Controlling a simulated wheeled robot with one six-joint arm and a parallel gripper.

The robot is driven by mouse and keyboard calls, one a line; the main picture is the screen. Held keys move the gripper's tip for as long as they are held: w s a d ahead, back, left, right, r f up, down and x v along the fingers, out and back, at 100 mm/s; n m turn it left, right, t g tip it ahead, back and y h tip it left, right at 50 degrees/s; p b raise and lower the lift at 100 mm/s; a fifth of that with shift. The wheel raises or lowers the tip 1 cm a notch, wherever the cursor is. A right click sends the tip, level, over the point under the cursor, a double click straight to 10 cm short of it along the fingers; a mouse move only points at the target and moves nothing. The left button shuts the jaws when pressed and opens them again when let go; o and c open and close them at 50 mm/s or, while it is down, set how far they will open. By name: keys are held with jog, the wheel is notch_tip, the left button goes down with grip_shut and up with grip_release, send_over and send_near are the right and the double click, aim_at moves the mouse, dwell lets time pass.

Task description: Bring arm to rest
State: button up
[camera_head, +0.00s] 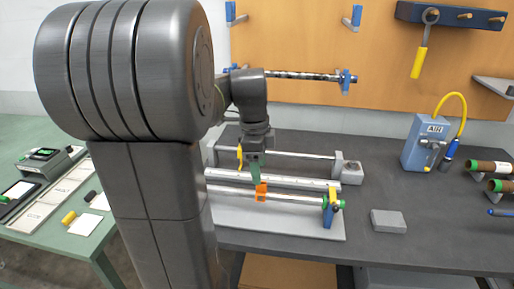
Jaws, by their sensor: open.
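My arm rises large in the left foreground, and its dark grey wrist reaches over the press. My gripper (255,168) points down above the press, with a dark green part at its lower end. It is open, and I see nothing held in it, though the fingertips are small. The calender press (285,225) has a light grey base and long silver rollers (290,199). An orange piece (261,191) sits at the front roller just below my gripper; I cannot tell whether they touch. A yellow lever (240,157) is at the left of my wrist. My arm hides the press's left end.
The press stands on a dark bench (390,245). A grey block (388,221), a blue air unit (424,143) and brown rolls (492,167) are to the right. A pegboard (300,40) holds a rod (300,76) and a yellow-handled tool (418,62). A green table (50,225) is at left.

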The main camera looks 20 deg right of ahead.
aim_at(261, 190)
notch_tip(261, 190, up, 6)
jog(key=shift+w+a, duration=0.15)
jog(key=shift+a, duration=0.05)
jog(key=f, duration=0.9)
jog(key=d+f, duration=0.1)
jog(key=f, duration=0.3)
jog(key=shift+s+f, duration=0.35)
jog(key=shift+r, duration=0.15)
